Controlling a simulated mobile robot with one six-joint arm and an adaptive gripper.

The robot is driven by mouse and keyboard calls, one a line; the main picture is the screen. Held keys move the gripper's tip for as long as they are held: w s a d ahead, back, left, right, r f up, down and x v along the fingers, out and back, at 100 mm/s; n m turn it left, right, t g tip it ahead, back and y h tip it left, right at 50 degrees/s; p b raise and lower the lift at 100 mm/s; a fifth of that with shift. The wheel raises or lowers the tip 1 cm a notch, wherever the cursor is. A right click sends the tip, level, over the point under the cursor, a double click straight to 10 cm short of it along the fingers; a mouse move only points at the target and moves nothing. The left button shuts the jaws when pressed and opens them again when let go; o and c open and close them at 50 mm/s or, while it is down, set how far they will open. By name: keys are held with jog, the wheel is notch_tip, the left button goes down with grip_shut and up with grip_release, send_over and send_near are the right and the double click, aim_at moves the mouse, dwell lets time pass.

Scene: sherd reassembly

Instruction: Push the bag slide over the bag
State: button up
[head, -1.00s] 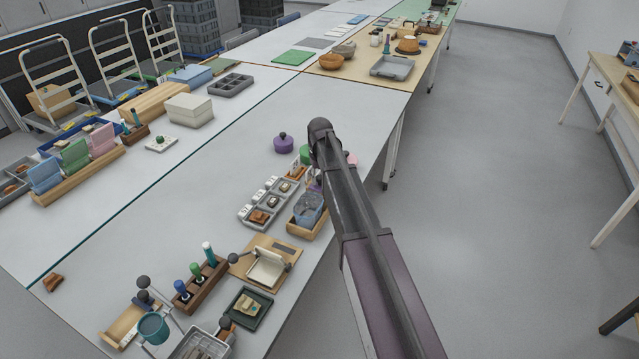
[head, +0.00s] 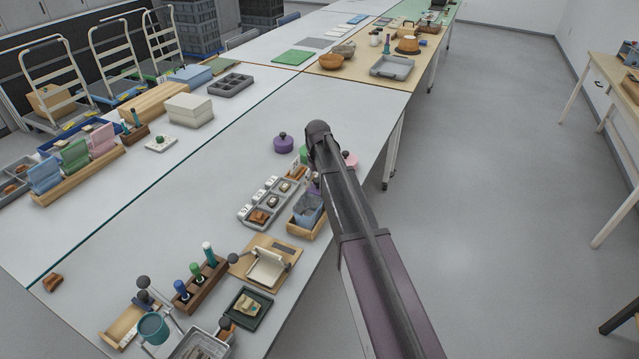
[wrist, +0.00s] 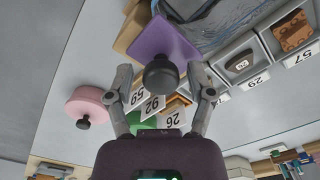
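The bag slide appears to be the purple plate with a round dark knob (wrist: 161,73), seen in the wrist view; its purple surface (wrist: 165,38) is next to the bag. The bag (head: 307,208) is bluish and translucent and stands in a wooden holder (head: 302,230); its dark, folded part shows at the top of the wrist view (wrist: 205,18). My gripper (wrist: 162,82) is open, with one finger on each side of the knob and visible gaps to it. In the head view my arm hides the gripper and most of the slide.
A grey tray with numbered compartments (wrist: 262,55) lies beside the bag holder. A pink lid with a dark knob (wrist: 88,105) is left of my gripper in the wrist view. A purple knobbed lid (head: 283,144) stands farther back on the table. The table's right edge is close.

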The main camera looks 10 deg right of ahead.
jog(key=shift+r, duration=0.15)
jog(key=shift+r+p, duration=2.65)
jog(key=shift+p, duration=0.15)
jog(key=s+d+m, duration=0.1)
jog(key=s, duration=2.6)
jog(key=shift+s+d+m, duration=0.15)
jog(key=shift+s+m, duration=0.05)
jog(key=shift+m, duration=0.2)
